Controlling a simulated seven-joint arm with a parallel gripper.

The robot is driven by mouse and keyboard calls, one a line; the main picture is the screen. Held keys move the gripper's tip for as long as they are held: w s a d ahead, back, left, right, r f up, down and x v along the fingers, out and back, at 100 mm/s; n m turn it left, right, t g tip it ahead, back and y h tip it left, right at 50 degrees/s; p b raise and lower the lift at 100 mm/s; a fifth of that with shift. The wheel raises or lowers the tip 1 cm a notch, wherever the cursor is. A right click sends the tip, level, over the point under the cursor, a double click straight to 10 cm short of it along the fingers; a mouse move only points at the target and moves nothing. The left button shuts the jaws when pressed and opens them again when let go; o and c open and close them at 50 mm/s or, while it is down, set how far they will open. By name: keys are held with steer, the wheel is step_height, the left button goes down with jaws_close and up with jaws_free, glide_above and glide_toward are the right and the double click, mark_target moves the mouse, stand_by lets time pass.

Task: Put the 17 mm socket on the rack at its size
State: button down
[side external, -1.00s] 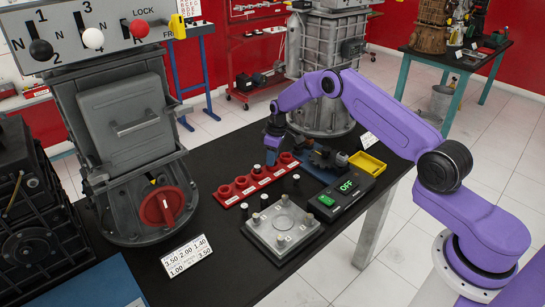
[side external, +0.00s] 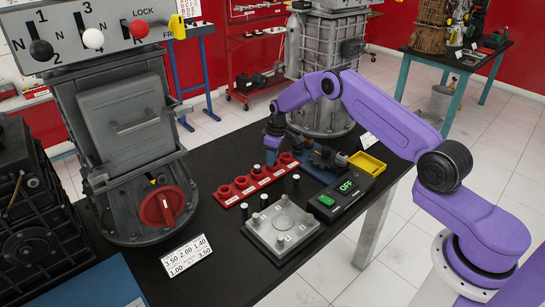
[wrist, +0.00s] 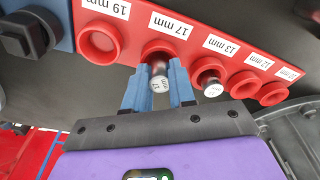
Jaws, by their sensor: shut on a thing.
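The red rack (side external: 240,188) lies on the dark table, with a row of round wells and white size labels. In the wrist view my gripper (wrist: 159,90) has its two blue fingers closed on a dark socket (wrist: 158,72) with a pale marked end. The socket lines up with the well labelled 17 mm (wrist: 168,24), and its far end overlaps that well. I cannot tell how deep it sits. In the side view my gripper (side external: 272,146) points down over the rack.
Another socket (wrist: 210,82) stands at the 13 mm well, close beside my finger. The 19 mm well (wrist: 99,41) looks empty. Loose dark sockets (side external: 245,211) stand near a grey plate (side external: 281,226). A controller box (side external: 340,198) and yellow tray (side external: 367,163) lie to the right.

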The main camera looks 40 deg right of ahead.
steer(key=shift+s+f, duration=0.3)
steer(key=shift+f, duration=0.65)
steer(key=c, duration=1)
jaws_free()
steer(key=shift+a, duration=0.1)
steer(key=shift+c, duration=0.9)
steer(key=shift+o, duration=0.2)
steer(key=shift+w+r, duration=0.15)
steer(key=shift+r, duration=0.6)
steer(key=shift+o, duration=0.6)
steer(key=shift+r, duration=0.25)
steer(key=shift+w+r, duration=0.1)
steer(key=shift+r, duration=2.5)
